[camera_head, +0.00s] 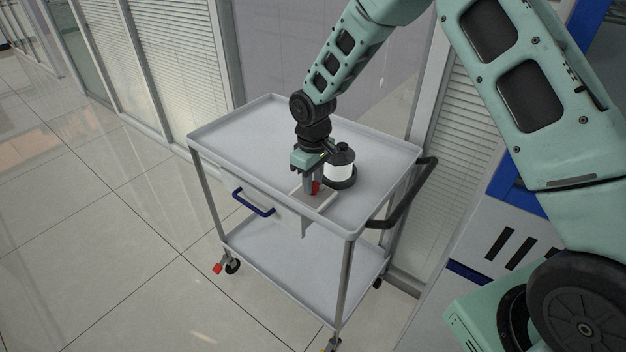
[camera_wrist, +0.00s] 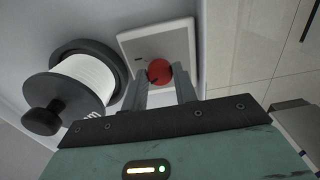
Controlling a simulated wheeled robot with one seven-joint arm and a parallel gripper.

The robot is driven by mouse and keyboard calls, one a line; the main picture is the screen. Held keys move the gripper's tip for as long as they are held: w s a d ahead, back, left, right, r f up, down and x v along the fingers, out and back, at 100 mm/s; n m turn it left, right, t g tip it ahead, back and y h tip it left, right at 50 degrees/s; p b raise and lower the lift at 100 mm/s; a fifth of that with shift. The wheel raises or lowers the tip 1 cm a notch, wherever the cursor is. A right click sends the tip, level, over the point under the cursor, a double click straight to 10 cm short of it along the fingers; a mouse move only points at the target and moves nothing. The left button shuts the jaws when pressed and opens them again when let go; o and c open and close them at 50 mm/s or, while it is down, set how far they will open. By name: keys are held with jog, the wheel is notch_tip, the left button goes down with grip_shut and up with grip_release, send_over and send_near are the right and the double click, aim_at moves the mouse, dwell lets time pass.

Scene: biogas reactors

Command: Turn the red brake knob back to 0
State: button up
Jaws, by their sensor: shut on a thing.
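The red brake knob (camera_wrist: 159,72) sits on a light square plate (camera_wrist: 130,40) in the wrist view. A dark mark shows on the plate left of the knob. My gripper (camera_wrist: 166,82) is shut on the knob, with one grey finger on each side of it. In the head view my gripper (camera_head: 312,188) points down at the front right part of the cart top, and a bit of the red knob (camera_head: 315,187) shows between the fingers. The knob's dial marks are too small to read.
A black and white spool-like object (camera_head: 341,168) stands close beside my gripper; it also shows in the wrist view (camera_wrist: 85,82). The grey cart (camera_head: 225,138) has a blue handle (camera_head: 254,204) and a black push handle (camera_head: 405,205). The cart top's left half is clear.

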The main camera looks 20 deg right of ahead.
jog(key=o, duration=1)
jog(key=shift+c, duration=0.2)
jog(key=shift+r, duration=0.1)
notch_tip(320, 180, up, 17)
jog(key=b, duration=0.1)
jog(key=shift+r, duration=0.15)
jog(key=s+a+r+n, duration=0.1)
jog(key=s+a, duration=0.3)
jog(key=s, duration=0.4)
jog(key=s+a+r, duration=0.1)
jog(key=s+a, duration=0.3)
jog(key=s, duration=0.4)
jog(key=s+d+f, duration=0.1)
jog(key=s+f, duration=0.1)
jog(key=s, duration=1.5)
jog(key=shift+d+f+y, duration=0.2)
jog(key=shift+f+y, duration=0.1)
jog(key=shift+f, duration=0.05)
